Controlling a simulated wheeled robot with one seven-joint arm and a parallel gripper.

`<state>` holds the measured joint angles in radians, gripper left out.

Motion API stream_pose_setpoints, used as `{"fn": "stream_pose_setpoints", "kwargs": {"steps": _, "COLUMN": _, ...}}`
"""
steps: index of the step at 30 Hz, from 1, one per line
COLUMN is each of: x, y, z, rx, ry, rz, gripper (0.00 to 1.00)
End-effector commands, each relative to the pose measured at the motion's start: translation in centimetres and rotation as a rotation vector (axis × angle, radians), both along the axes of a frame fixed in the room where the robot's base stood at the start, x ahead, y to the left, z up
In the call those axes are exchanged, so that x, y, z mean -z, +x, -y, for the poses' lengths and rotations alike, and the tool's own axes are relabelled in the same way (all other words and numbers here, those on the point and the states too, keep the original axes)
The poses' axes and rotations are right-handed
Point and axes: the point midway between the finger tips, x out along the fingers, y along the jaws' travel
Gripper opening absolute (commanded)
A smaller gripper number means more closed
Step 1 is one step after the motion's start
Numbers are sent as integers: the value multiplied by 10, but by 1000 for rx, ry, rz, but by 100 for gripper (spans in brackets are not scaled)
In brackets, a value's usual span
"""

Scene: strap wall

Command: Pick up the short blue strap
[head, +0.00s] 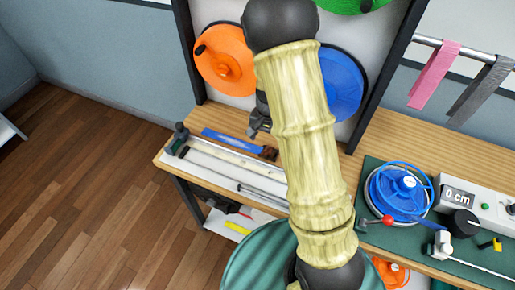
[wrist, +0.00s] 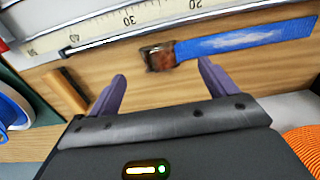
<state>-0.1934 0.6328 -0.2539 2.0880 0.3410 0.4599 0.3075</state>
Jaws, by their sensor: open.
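The short blue strap (wrist: 250,40) lies flat on the wooden bench top in the wrist view. A rusty brown buckle or clasp (wrist: 158,57) is at its left end. In the head view the strap (head: 228,141) lies near the back of the bench, left of my arm. My gripper (wrist: 162,82) is open, with its two purple fingers apart and nothing between them. The buckle end appears just beyond the gap between the fingertips. In the head view my gripper (head: 259,124) is mostly hidden by my arm, close to the strap's right end.
A pale ruler (wrist: 110,28) lies beside the strap. A hammer (head: 179,137) lies at the bench's left end. Orange (head: 224,62) and blue (head: 345,85) reels hang behind. A blue winder (head: 400,192) stands on a green mat, right. Pink and grey straps (head: 435,75) hang from a rail.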

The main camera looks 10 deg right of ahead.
Motion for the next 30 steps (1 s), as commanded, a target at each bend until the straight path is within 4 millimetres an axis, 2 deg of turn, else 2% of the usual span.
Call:
{"fn": "stream_pose_setpoints", "kwargs": {"steps": 4, "x": 14, "y": 0, "z": 0, "rx": 2, "ry": 0, "rz": -1, "gripper": 85}}
{"fn": "stream_pose_setpoints", "kwargs": {"steps": 17, "x": 20, "y": 0, "z": 1, "rx": 0, "ry": 1, "rz": -1, "gripper": 85}}
{"fn": "stream_pose_setpoints", "kwargs": {"steps": 27, "x": 61, "y": 2, "z": 5, "rx": 0, "ry": 0, "rz": -1, "gripper": 85}}
{"fn": "stream_pose_setpoints", "kwargs": {"steps": 30, "x": 66, "y": 2, "z": 4, "rx": 1, "ry": 0, "rz": 0, "gripper": 85}}
